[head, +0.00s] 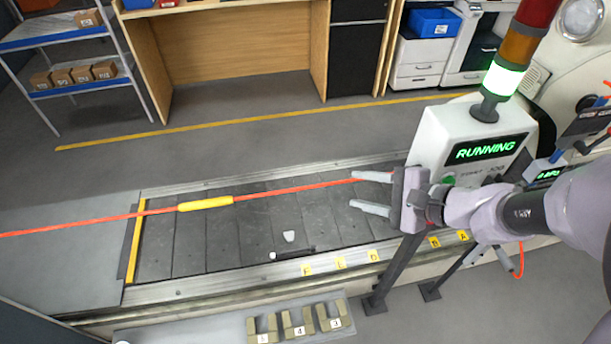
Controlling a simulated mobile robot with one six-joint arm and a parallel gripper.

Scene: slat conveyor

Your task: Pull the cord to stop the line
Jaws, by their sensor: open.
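An orange-red cord (285,190) runs across above the slat conveyor (205,248), from the left edge of the view to behind my gripper. A yellow sleeve (205,203) sits on the cord left of the middle. My gripper (362,194) is open, its fingers pointing left, to the right of the yellow sleeve. The cord meets the upper finger in the picture; I cannot tell whether they touch. A control box (470,138) at the right shows "RUNNING" in green, and its stack light (502,80) glows white-green at the bottom. My arm partly hides the box's buttons.
Small white pieces (289,237) lie on the slats. A wooden desk (235,50) and a shelf rack (60,50) stand behind. The space above the left slats is clear except for the cord.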

